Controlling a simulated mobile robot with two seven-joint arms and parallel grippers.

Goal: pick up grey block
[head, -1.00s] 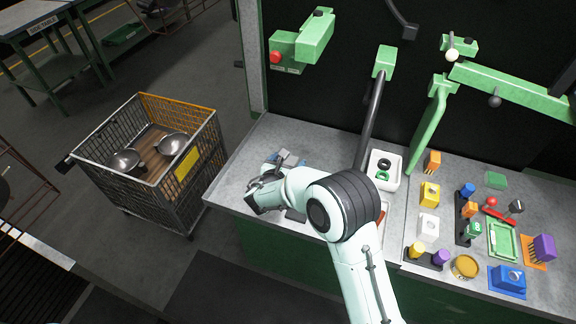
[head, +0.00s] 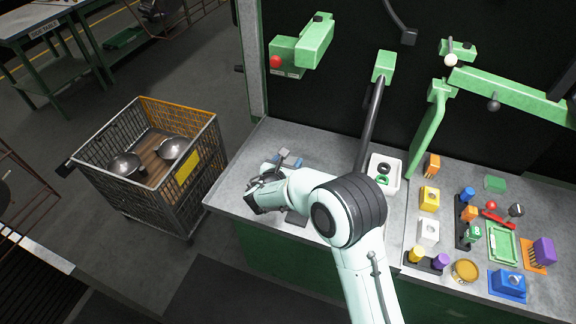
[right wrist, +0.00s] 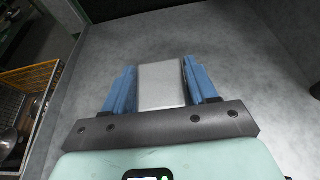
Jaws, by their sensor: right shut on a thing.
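The grey block (right wrist: 162,86) is a plain light-grey piece between the two blue fingers of my right gripper (right wrist: 161,88) in the right wrist view. The gripper is shut on it. In the head view the right gripper (head: 286,160) is over the left part of the grey worktop, and the top of the grey block (head: 285,153) shows between its blue fingertips. My wrist hides part of the worktop below. I cannot tell how far the block is above the surface. My left gripper is not in view.
A wire cart (head: 187,190) with metal bowls stands left of the worktop (head: 228,184). A white tray (head: 393,170) with rings lies right of my arm. Several coloured blocks and a green tray (head: 502,242) crowd the right side. Green hanger arms (head: 432,125) rise behind.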

